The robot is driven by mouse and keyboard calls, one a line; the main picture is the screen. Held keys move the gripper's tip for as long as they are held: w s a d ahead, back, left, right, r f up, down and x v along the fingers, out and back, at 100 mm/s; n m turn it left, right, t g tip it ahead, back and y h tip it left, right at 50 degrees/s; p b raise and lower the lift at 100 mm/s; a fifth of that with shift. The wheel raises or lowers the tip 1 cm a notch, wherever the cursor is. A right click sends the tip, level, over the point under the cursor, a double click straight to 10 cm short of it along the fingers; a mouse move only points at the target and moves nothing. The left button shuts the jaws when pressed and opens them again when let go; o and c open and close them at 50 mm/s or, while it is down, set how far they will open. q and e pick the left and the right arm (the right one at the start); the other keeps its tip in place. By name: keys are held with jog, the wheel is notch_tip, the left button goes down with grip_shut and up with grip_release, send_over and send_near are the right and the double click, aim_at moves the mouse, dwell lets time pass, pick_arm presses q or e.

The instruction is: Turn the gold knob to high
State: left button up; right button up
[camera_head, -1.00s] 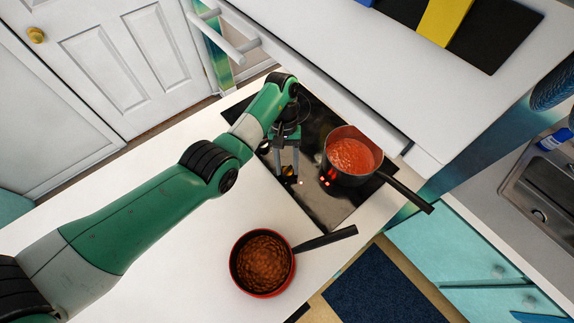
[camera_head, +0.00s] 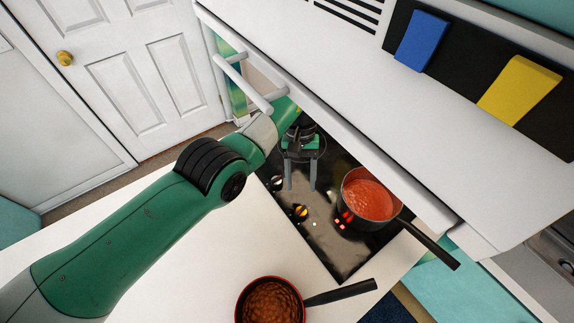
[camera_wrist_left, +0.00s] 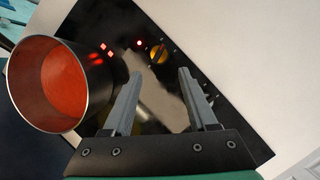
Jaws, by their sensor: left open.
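The gold knob (camera_head: 299,212) sits on the black cooktop (camera_head: 345,262) near its front edge. In the left wrist view the gold knob (camera_wrist_left: 158,53) shows beyond the fingertips, with small marks around it; I cannot read its setting. My left gripper (camera_head: 301,187) is open and empty above the cooktop, its fingers pointing down, apart from the knob. Its two fingers (camera_wrist_left: 161,76) stand wide apart in the left wrist view. A second, silvery knob (camera_head: 277,183) is left of the gold one. My right gripper is not in view.
A pot of red sauce (camera_head: 369,196) stands on the cooktop right of the gripper, its handle pointing to the lower right. Red lights (camera_head: 345,219) glow beside it. A pan of brown food (camera_head: 270,302) rests on the white counter. A white hood overhangs the back.

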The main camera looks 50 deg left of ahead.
pick_arm(q)
jog(key=b+v, duration=0.1)
jog(key=v, duration=0.2)
jog(key=shift+d+r, duration=0.1)
jog(key=shift+r, duration=0.1)
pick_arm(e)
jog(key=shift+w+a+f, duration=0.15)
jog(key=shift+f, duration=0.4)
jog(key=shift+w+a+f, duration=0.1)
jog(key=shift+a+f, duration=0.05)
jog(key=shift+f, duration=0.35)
pick_arm(q)
jog(key=shift+c, duration=0.2)
